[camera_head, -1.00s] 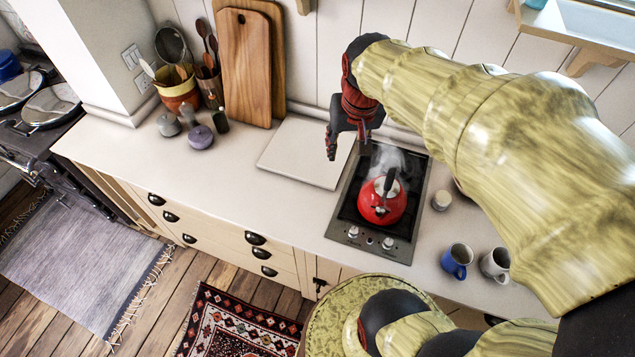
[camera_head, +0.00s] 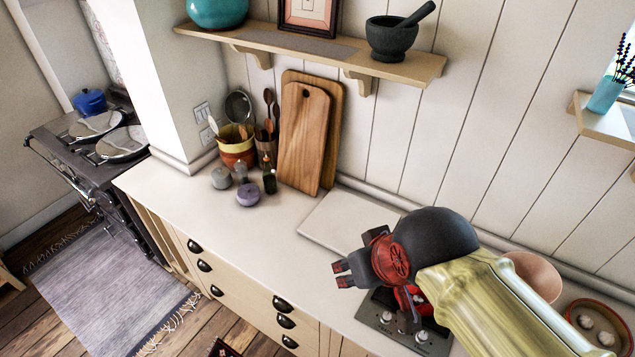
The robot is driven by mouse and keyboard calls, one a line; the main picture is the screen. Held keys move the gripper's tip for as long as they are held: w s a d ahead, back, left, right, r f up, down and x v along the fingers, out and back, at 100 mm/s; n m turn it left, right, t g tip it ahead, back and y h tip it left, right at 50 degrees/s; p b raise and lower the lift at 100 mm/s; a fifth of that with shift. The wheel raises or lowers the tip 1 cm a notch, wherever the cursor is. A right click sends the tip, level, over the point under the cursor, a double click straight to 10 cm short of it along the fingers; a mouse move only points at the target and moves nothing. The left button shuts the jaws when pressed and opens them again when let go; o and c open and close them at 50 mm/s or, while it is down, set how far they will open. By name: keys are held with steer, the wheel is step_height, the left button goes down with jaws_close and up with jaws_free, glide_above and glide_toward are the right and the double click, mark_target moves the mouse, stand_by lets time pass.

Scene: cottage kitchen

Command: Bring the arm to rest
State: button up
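My gripper (camera_head: 340,275) is at the end of the arm, pointing left, above the counter (camera_head: 262,232) and in front of the white board (camera_head: 335,226). Its two dark, red-tipped fingers look apart, with nothing seen between them. The red kettle (camera_head: 421,302) is on the hob (camera_head: 381,325); my gripper and arm hide most of it.
Wooden cutting boards (camera_head: 303,140) lean on the wall, beside a utensil pot (camera_head: 238,152) and small shakers (camera_head: 247,194). A shelf (camera_head: 300,45) with a mortar (camera_head: 391,40) is above. A pink bowl (camera_head: 537,274) is at right.

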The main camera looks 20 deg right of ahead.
step_height(320, 180, down, 22)
steer(key=b, duration=2.1)
steer(key=shift+r, duration=0.15)
steer(key=shift+c, duration=0.5)
steer(key=shift+d, duration=0.15)
steer(key=shift+c, duration=0.4)
